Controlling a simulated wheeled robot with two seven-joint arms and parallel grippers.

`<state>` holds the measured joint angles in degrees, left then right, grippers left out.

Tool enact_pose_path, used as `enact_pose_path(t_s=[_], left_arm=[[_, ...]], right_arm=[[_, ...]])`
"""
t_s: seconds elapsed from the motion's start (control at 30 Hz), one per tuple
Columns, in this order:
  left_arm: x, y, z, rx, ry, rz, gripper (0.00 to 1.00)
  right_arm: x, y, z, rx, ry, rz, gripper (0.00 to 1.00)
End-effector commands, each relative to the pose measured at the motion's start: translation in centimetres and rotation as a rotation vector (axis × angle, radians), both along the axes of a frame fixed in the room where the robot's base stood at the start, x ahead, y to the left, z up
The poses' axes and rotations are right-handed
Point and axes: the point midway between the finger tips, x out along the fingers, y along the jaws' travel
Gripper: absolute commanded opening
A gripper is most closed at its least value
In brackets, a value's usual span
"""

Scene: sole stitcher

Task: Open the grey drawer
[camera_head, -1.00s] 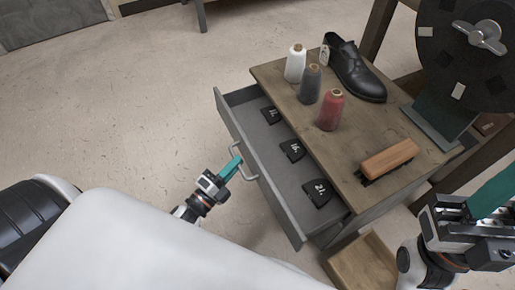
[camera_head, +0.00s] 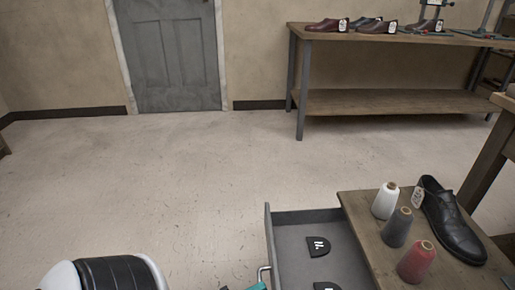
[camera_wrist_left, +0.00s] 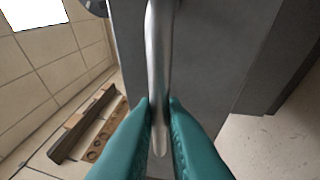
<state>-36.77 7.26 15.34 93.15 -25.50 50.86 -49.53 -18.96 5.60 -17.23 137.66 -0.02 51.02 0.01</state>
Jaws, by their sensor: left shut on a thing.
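The grey drawer (camera_head: 272,240) stands pulled out from the wooden-topped cabinet (camera_head: 372,233), with its inside showing at the bottom of the head view. Black numbered pieces (camera_head: 318,246) lie in it. Its metal handle (camera_head: 262,273) shows at the bottom edge, and large in the left wrist view (camera_wrist_left: 157,50). My left gripper (camera_wrist_left: 159,108) has its teal fingers shut on the handle, one on each side. Only a bit of teal (camera_head: 257,286) shows of it in the head view. My right gripper is out of view.
White (camera_head: 385,203), grey (camera_head: 396,229) and red (camera_head: 416,263) thread spools and a black shoe (camera_head: 452,226) stand on the cabinet top. Open floor lies left of the drawer. A workbench (camera_head: 400,103) with shoes and a grey door (camera_head: 172,60) are at the back.

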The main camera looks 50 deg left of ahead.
Motion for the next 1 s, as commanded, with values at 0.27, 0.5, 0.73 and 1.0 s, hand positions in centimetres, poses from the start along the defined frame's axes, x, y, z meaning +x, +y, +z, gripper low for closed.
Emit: enact_pose_path(t_s=[0.27,0.5,0.73,1.0], left_arm=[[0.0,-0.1,0.0,0.000,0.001,-0.001,0.33],[0.0,0.0,0.0,0.000,0.001,0.000,0.33],[-2.4,0.6,-0.4,0.000,0.006,0.001,0.33],[-7.9,2.1,-1.4,0.001,0.006,0.000,0.33]], right_arm=[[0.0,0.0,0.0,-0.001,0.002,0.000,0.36],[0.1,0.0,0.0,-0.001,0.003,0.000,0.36],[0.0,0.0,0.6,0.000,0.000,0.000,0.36],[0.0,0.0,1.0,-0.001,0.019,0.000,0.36]])
